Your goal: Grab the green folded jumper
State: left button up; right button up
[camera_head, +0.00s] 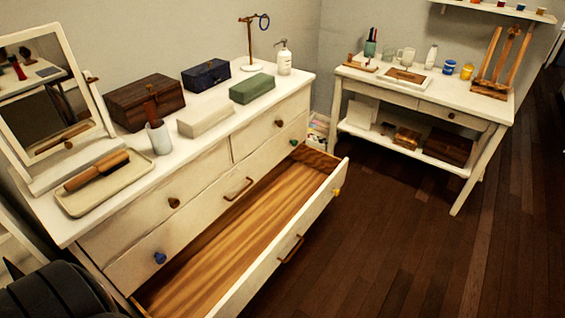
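The green folded jumper (252,88) lies on top of the white dresser (190,165), near its far right part. It is a flat, block-like bundle. A cream folded item (205,118) lies to its left and nearer, with a gap between them. Neither gripper's fingers show in the head view, and nothing touches the jumper. A black rounded shape in the bottom left corner may be part of my own arm.
A drawer (290,250) of the dresser stands open and empty, jutting out in front. Behind the jumper are a dark blue box (206,74), a white pump bottle (284,60) and a brass stand (250,40). A brown box (145,101) is left. Floor is clear right.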

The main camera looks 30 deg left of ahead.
aim_at(246, 91)
jog(key=u, duration=1.45)
jog(key=i+l, duration=0.05)
